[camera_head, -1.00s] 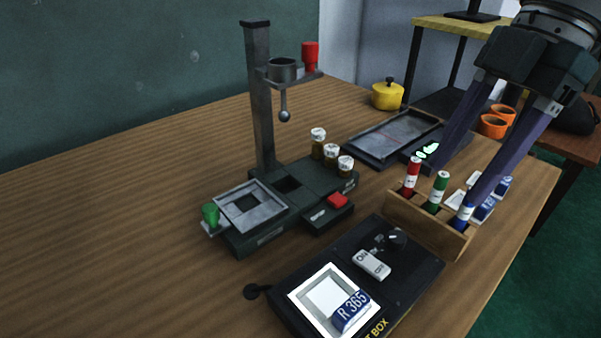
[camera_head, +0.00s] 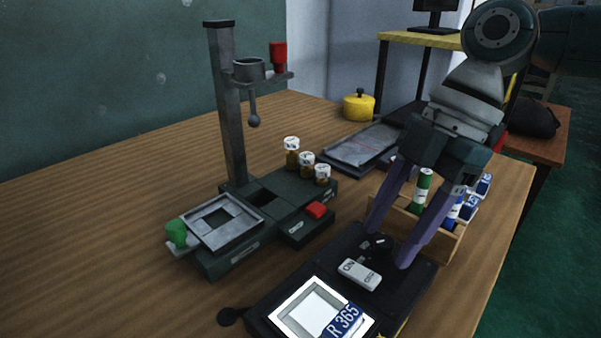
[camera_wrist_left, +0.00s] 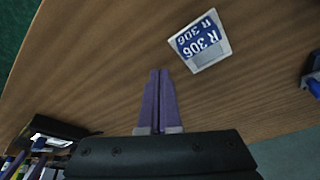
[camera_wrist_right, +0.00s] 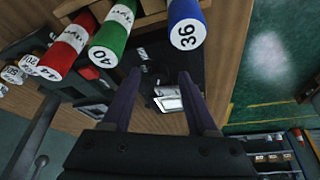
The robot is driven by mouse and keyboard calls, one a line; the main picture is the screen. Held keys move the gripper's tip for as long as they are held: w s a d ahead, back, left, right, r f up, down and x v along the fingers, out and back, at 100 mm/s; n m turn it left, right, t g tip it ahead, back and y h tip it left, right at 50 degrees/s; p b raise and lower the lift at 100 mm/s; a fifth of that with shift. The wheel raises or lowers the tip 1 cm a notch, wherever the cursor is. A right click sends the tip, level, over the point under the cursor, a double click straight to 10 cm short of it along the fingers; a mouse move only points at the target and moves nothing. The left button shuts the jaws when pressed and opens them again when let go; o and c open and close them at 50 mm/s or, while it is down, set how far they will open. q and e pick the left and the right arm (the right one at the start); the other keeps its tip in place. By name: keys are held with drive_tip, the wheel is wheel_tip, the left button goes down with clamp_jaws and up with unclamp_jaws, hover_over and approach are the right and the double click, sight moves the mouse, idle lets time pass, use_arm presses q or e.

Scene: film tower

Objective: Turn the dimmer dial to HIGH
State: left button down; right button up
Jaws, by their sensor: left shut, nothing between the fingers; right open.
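The black light box (camera_head: 260,296) lies at the front of the wooden table, with a bright square panel (camera_head: 311,303). Its small dark dimmer dial (camera_head: 380,246) sits behind the white ON/OFF switch (camera_head: 360,274); which way the dial points is too small to tell. My right gripper (camera_head: 387,247) is open, pointing down, with a purple finger on either side of the dial. I cannot tell whether they touch it. Its open fingers also show in the right wrist view (camera_wrist_right: 160,80). My left gripper (camera_wrist_left: 160,72) is shut and empty, seen only in the left wrist view.
A wooden rack (camera_head: 447,245) with coloured film rolls stands just behind my right fingers. The enlarger stand (camera_head: 229,110) with its base is to the left. A box marked R 306 (camera_wrist_left: 205,45) lies below my left gripper. The table's left part is clear.

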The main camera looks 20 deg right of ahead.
clamp_jaws()
idle(0.4)
